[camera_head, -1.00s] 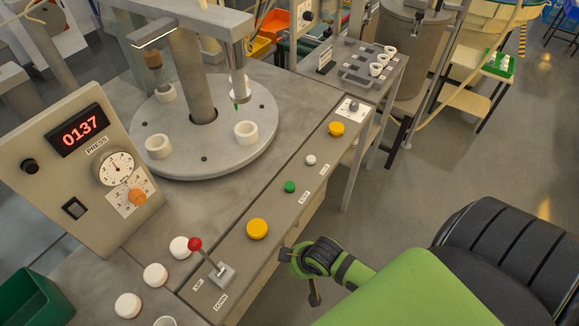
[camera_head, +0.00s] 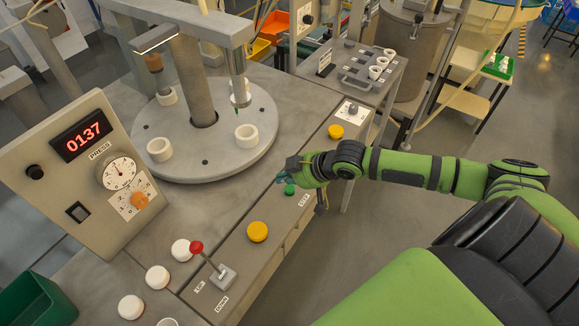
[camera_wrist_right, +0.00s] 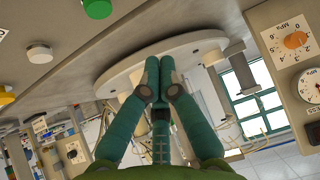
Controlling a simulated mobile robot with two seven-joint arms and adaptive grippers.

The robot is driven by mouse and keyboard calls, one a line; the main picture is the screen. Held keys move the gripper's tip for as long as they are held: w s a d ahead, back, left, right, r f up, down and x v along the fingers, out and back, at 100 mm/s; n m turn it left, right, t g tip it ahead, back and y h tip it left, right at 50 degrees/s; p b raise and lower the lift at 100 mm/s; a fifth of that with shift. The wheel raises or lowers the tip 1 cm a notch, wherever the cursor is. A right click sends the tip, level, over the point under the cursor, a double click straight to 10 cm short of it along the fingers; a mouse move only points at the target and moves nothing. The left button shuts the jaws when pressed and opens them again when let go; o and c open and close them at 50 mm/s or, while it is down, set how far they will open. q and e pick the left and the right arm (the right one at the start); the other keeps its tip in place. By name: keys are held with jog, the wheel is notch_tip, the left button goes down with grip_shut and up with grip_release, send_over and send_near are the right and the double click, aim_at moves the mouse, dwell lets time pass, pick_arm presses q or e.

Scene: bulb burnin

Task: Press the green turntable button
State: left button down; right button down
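The green button (camera_head: 289,189) sits on the sloped control strip (camera_head: 268,209), between a large yellow button and my right gripper's side. My right gripper (camera_head: 284,179) is right at it in the head view, its fingertips overlapping the button's far edge; I cannot tell whether they touch. In the right wrist view the right fingers (camera_wrist_right: 159,68) are shut tip to tip with nothing between them. There a green button (camera_wrist_right: 97,7) shows at the top edge, apart from the fingertips. The turntable (camera_head: 205,147) carries white cups. My left gripper is out of view.
A yellow button (camera_head: 257,232) and a red-knobbed lever (camera_head: 197,247) stand nearer on the strip. Another yellow button (camera_head: 336,131) is farther along. The press panel (camera_head: 82,170) stands left, reading 0137. White caps (camera_head: 157,278) lie at front left.

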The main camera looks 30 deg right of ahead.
jog(key=shift+t, duration=0.3)
jog(key=d, duration=0.1)
jog(key=w+d+r, duration=0.1)
jog(key=d+r, duration=0.1)
jog(key=shift+w+r, duration=0.25)
jog(key=shift+d+f, duration=0.1)
jog(key=b, duration=0.8)
send_over(291, 190)
notch_tip(291, 190, down, 7)
jog(key=shift+s+r, duration=0.1)
jog(key=shift+r, duration=0.05)
jog(key=shift+f+b, duration=0.3)
jog(key=shift+f, duration=0.75)
jog(key=shift+f, duration=0.4)
